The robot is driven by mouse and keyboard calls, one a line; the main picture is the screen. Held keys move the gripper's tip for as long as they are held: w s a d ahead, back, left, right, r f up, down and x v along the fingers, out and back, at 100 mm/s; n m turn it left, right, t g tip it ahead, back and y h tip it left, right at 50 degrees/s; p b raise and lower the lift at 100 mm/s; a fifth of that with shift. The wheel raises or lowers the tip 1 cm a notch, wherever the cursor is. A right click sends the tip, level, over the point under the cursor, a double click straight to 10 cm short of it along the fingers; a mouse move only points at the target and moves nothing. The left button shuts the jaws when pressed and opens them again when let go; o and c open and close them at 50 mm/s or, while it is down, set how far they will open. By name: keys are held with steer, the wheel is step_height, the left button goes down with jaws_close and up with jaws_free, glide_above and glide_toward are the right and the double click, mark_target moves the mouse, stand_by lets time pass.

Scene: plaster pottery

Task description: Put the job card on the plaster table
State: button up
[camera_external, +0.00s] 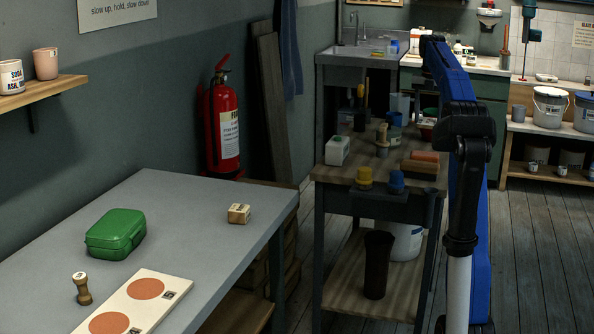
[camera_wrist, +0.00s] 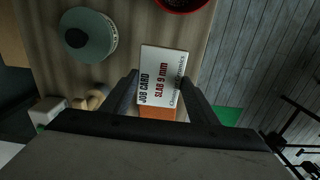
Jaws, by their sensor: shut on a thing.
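The job card (camera_wrist: 163,62) is a white card with black and red print reading "JOB CARD SLAB 9 mm". In the wrist view it sits between the two dark fingers of my gripper (camera_wrist: 159,76), which are shut on it. The card is over the wooden bench top (camera_wrist: 125,18); I cannot tell its height above it. In the external view my blue arm stands before the bench, and the gripper and card are hidden. A grey-topped table (camera_external: 215,205) at the left may be the plaster table; no label shows.
On the grey table are a green box (camera_external: 115,234), a small block (camera_external: 239,213), a wooden stamp (camera_external: 82,288) and a white board (camera_external: 133,305). Its right half has bare room. Near the card are an orange block (camera_wrist: 157,113), a round green-grey pot (camera_wrist: 90,36) and a red bowl (camera_wrist: 182,4).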

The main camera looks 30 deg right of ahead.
mark_target(431, 121)
steer(key=shift+s+d+f, duration=0.15)
steer(key=shift+s+d, duration=0.25)
step_height(431, 121, down, 5)
steer(key=shift+s+d+r, duration=0.1)
steer(key=shift+s+r, duration=0.05)
steer(key=shift+f, duration=2.6)
steer(key=shift+f, duration=0.15)
steer(key=o, duration=1)
steer(key=shift+o, duration=0.2)
step_height(431, 121, up, 12)
steer(key=shift+r, duration=0.2)
